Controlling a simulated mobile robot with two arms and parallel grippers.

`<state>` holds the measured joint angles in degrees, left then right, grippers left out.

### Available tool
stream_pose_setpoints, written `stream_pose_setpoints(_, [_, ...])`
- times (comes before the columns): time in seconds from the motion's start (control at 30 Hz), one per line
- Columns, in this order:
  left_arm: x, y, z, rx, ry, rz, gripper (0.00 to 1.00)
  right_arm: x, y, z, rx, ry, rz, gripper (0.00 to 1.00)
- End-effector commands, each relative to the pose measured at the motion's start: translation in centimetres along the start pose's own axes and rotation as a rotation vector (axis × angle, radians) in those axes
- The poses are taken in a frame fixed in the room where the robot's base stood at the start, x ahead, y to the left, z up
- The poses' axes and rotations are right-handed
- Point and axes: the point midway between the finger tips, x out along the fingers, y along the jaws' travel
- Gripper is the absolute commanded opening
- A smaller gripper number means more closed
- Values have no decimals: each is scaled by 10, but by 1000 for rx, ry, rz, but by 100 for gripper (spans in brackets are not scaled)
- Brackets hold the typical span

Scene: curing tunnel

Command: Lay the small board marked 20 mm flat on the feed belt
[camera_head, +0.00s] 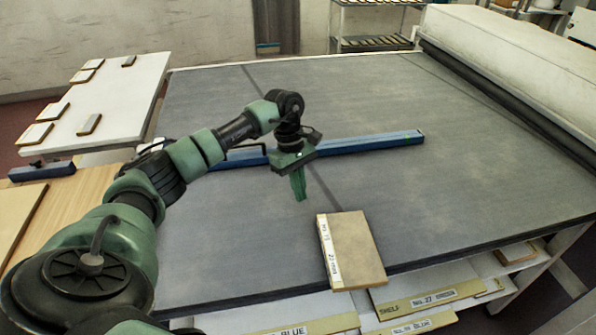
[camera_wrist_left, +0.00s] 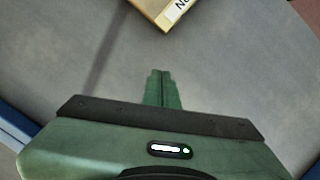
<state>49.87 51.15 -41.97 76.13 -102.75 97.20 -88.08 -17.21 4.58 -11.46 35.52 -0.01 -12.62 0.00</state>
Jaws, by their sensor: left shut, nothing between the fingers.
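A small wooden board (camera_head: 354,249) with a pale label strip along its left edge lies flat on the grey feed belt (camera_head: 440,200), close to the belt's front edge. The label seems to read 20 mm, though the print is small. One corner of the board (camera_wrist_left: 165,10) shows at the top of the left wrist view. My left gripper (camera_head: 300,190) is shut and empty above the belt, behind and left of the board and apart from it. In the wrist view its closed green fingers (camera_wrist_left: 161,88) point toward the board. My right gripper is not in view.
A blue bar (camera_head: 370,143) lies across the belt behind my left gripper. A white table (camera_head: 110,95) with several small boards stands at the left. A dark roller (camera_head: 510,100) and pale cover bound the belt on the right. Labelled shelves (camera_head: 430,300) sit below the front edge.

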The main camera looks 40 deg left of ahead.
Motion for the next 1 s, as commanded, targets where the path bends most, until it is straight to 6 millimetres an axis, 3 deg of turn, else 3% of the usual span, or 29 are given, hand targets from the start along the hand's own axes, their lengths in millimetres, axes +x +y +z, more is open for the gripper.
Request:
stream_pose_setpoints(0.1, [23, -1, 2, 0, -2, -4, 0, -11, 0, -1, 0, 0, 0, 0])
stream_pose_setpoints(0.2, [23, 0, 19, 5, -3, -1, 0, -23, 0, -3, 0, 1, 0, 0])
stream_pose_setpoints(0.4, [30, 0, 36, 2, -1, -1, 0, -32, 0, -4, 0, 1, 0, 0])
stream_pose_setpoints(0.83, [34, 0, 40, 1, 0, 1, 0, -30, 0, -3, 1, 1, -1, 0])
stream_pose_setpoints(1.0, [40, 1, 57, 5, 0, 2, 0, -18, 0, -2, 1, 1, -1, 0])
